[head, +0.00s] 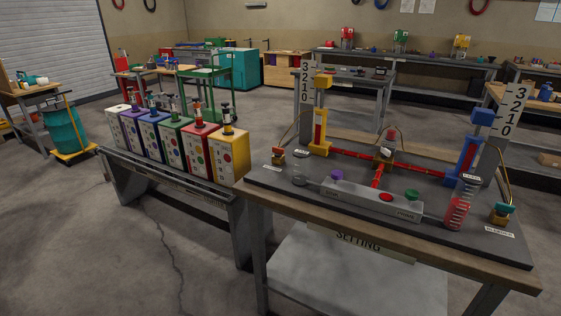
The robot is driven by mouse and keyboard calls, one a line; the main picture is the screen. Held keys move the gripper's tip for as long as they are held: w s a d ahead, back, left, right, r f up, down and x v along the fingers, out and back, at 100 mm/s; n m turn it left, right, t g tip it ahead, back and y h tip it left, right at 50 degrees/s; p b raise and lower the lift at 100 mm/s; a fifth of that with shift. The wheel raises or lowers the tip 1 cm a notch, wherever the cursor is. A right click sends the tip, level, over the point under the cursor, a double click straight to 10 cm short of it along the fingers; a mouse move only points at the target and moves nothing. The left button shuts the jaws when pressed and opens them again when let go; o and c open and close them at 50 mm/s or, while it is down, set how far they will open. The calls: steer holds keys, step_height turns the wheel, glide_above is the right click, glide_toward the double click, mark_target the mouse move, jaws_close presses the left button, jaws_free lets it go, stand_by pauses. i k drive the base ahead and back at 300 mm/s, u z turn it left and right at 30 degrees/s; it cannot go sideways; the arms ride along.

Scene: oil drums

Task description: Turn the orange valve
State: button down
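A small orange-red valve handle (278,151) sits on a brass-coloured base at the left end of the dark board on the near workbench (390,230). It is small in the head view, and its exact shade and turn position cannot be told. A label plate lies just in front of it. A teal-topped valve (504,210) stands at the board's right end. My gripper is not in view.
A yellow gauge column (320,130) and a blue one (467,160) stand on the board. A grey box (370,198) carries purple, red and green controls. Clear cylinders (460,207) stand nearby. Several coloured cans (228,155) fill the left bench. Floor at front left is clear.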

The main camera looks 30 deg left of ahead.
mark_target(278, 152)
steer(key=k, duration=1.3)
steer(key=u, duration=0.3)
steer(key=i, duration=0.95)
steer(key=u, duration=0.35)
steer(key=i, duration=1.05)
steer(key=z, duration=0.05)
